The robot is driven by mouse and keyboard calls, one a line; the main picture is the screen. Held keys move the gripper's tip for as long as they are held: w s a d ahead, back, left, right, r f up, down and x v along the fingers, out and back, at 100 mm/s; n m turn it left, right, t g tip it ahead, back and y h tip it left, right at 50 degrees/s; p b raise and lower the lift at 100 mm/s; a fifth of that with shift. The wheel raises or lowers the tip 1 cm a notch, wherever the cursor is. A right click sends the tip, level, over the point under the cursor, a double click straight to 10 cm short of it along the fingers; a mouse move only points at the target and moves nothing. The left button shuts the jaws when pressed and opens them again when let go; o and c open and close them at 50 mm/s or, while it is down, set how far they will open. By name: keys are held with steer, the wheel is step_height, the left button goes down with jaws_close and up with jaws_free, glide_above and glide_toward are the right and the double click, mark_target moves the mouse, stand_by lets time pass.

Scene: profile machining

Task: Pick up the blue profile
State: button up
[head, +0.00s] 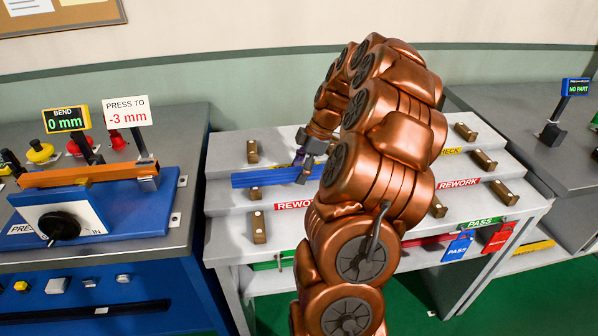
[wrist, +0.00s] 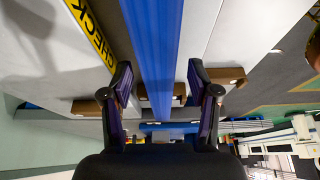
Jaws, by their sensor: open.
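I cannot tell whether a finger touches the profile.
Brown support blocks (head: 258,226) stand on the rack's steps. A press station with an orange profile (head: 95,174) is at the left. Blue and red tags (head: 458,246) hang at the rack's front right. A "NO PART" display (head: 577,87) stands on the right bench.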

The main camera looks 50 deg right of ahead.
jaws_close()
stand_by(0.5)
